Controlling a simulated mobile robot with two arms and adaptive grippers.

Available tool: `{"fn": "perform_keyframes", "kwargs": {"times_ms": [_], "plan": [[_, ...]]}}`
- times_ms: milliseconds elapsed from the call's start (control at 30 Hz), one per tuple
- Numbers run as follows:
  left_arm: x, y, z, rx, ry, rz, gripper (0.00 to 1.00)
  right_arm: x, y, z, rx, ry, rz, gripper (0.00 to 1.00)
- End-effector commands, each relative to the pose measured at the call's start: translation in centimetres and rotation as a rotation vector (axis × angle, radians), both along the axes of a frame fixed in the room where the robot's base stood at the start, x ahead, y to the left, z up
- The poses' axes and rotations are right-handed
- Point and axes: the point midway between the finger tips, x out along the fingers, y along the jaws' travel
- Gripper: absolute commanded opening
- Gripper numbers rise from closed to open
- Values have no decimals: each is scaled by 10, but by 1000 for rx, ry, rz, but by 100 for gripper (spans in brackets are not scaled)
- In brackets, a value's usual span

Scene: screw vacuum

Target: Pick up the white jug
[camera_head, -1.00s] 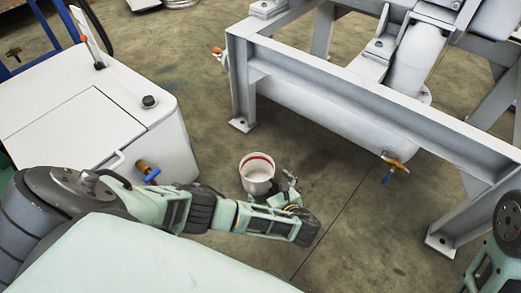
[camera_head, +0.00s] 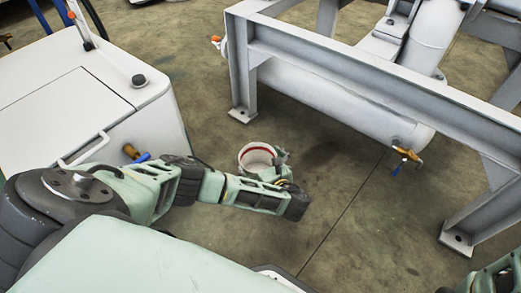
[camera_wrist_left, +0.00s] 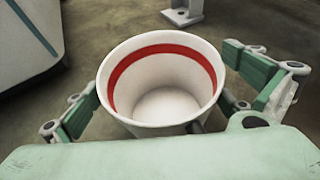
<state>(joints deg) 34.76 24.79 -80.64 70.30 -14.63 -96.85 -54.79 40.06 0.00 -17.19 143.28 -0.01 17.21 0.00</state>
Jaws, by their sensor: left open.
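The white jug (camera_head: 255,154) stands upright on the floor in the head view, a red band inside its rim. My left gripper (camera_head: 278,162) is at its near right side and hides part of it. In the left wrist view the jug (camera_wrist_left: 165,85) is seen from above, empty inside, with the open fingers of my left gripper (camera_wrist_left: 165,105) to its left and right. I cannot tell whether either finger touches it. Part of my right arm shows at the lower right edge of the head view; its gripper is out of view.
A white cabinet (camera_head: 75,100) with a brass valve (camera_head: 131,151) stands at the left. A grey steel frame (camera_head: 350,85) with a horizontal pipe (camera_head: 325,105) and a blue-handled valve (camera_head: 406,156) stands at the back and right. The floor (camera_head: 350,200) right of the jug is clear.

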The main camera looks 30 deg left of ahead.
Motion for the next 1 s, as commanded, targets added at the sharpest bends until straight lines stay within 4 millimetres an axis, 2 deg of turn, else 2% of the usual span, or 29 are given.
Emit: {"fn": "perform_keyframes", "kwargs": {"times_ms": [300, 867, 1000], "plan": [[2, 3, -1, -1, 0, -1, 100, 0, 0, -2, -1, -1, 0, 40], [2, 3, -2, -2, 1, 0, 51, -1, 0, -3, 0, -2, 0, 40], [2, 3, -1, -1, 0, -1, 49, -1, 0, -3, 0, -2, 0, 40]]}}
